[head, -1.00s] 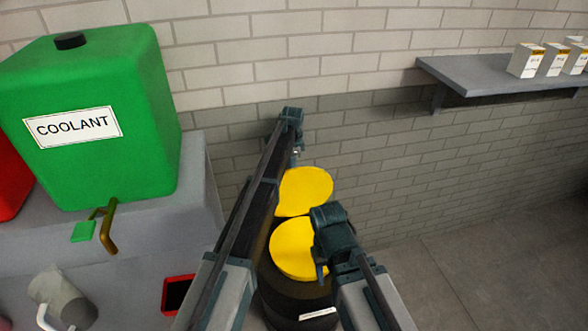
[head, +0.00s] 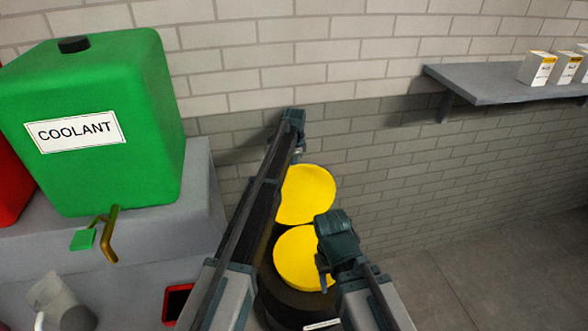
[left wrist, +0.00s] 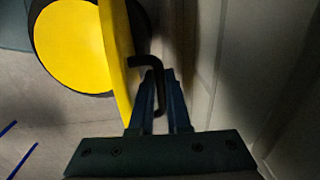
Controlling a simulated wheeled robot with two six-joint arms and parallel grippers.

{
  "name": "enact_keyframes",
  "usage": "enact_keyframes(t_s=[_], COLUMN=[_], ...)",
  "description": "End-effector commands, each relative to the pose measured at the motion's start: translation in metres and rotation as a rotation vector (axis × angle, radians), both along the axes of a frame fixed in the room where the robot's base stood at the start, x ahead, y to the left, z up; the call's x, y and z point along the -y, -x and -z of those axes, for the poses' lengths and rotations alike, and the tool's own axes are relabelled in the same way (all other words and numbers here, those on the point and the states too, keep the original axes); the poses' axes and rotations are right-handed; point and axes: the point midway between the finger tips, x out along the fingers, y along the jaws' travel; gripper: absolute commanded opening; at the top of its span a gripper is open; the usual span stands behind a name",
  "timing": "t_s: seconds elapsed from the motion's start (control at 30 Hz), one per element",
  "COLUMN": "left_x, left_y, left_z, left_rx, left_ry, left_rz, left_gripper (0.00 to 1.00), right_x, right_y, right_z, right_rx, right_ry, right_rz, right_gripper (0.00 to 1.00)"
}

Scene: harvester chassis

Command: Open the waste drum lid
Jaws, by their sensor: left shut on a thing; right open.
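The waste drum (head: 285,305) is dark and round, at the bottom centre of the head view. A flat yellow disc (head: 298,258) covers its top; I cannot tell whether this is a surface inside it. The yellow lid (head: 308,192) stands raised behind it, next to the wall. In the left wrist view the lid (left wrist: 115,55) is nearly edge-on beside the drum's yellow top (left wrist: 68,45). My left gripper (left wrist: 160,95) is shut on the lid's black bent handle (left wrist: 157,65). My right gripper (head: 323,280) is open and empty by the right edge of the lower disc.
A green coolant tank (head: 95,125) with a brass tap (head: 108,235) stands on a grey bench (head: 200,200) at left. A clear jug (head: 62,300) is below it. A grey wall shelf (head: 490,82) holds white boxes (head: 536,68) at right. The floor (head: 500,270) at right is clear.

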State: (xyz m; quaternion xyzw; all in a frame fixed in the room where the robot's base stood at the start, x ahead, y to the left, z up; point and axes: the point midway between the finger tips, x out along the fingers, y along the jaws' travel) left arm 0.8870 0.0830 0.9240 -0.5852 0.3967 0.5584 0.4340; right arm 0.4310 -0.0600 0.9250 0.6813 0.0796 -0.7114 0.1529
Motion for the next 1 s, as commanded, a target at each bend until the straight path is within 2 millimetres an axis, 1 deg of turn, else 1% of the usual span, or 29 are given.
enact_keyframes(t_s=[0.1, 0.13, 0.27, 0.3, 0.67, 0.87, 1.0], left_x=[0.001, 0.001, 0.001, 0.001, 0.0, 0.001, 0.001], left_y=[-0.001, -0.001, -0.001, -0.001, 0.0, 0.001, 0.002], left_z=[0.0, -0.001, 0.0, 0.0, -0.004, -0.019, -0.036], left_rx=[0.002, 0.002, 0.002, 0.001, 0.001, 0.001, 0.001], left_ry=[0.001, 0.001, 0.001, 0.001, 0.001, 0.001, 0.001], left_rz=[0.001, 0.001, 0.001, 0.001, 0.0, 0.0, 0.0], left_gripper=[0.0, 0.2, 0.43, 0.45, 0.45, 0.45, 0.45], right_x=[0.0, 0.0, 0.0, 0.0, 0.0, 0.0, 0.0], right_y=[0.0, 0.0, 0.0, 0.0, 0.0, 0.0, 0.0], right_z=[0.0, -0.001, 0.0, 0.0, -0.004, -0.019, -0.036], right_rx=[0.0, 0.0, 0.0, 0.0, 0.0, 0.0, 0.0], right_ry=[0.0, 0.0, 0.0, 0.0, 0.0, 0.0, 0.0], right_rz=[0.0, 0.0, 0.0, 0.0, 0.0, 0.0, 0.0], right_gripper=[0.5, 0.5, 0.5, 0.5, 0.5, 0.5, 0.5])
